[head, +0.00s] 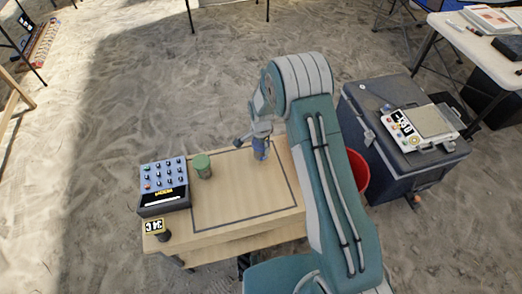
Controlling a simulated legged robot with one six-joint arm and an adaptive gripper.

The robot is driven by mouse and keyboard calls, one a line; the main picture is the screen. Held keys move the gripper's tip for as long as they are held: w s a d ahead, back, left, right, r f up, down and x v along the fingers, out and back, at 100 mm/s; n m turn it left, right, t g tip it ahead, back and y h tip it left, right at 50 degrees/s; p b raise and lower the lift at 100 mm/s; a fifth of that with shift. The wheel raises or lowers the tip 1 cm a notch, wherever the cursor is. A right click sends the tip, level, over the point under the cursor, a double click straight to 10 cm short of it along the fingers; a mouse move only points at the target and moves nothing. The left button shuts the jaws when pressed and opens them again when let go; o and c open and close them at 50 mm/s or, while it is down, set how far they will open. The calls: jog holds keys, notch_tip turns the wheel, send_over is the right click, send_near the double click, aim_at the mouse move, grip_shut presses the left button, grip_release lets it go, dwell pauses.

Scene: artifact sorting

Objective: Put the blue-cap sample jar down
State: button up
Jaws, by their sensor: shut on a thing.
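The blue-cap sample jar (261,148) is in the head view, upright at the back part of the wooden table, inside the dark outlined area. My gripper (260,132) is at its top and shut on it. The fingers and my arm partly cover the jar. I cannot tell whether its base touches the tabletop. A green-cap jar (203,167) stands apart to the left, inside the outline near its left edge. The wooden table (238,224) has bare room in front of the held jar.
A keypad device (164,183) sits on the table's left end, with a small labelled item (156,229) in front of it. A red bucket (358,171) is partly hidden behind my arm. A grey cooler (388,165) carrying an instrument (421,125) stands to the right.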

notch_tip(320, 180, down, 3)
jog(key=shift+f, duration=0.1)
jog(key=o, duration=1)
jog(key=shift+o, duration=0.2)
notch_tip(320, 180, up, 12)
jog(key=shift+r, duration=0.2)
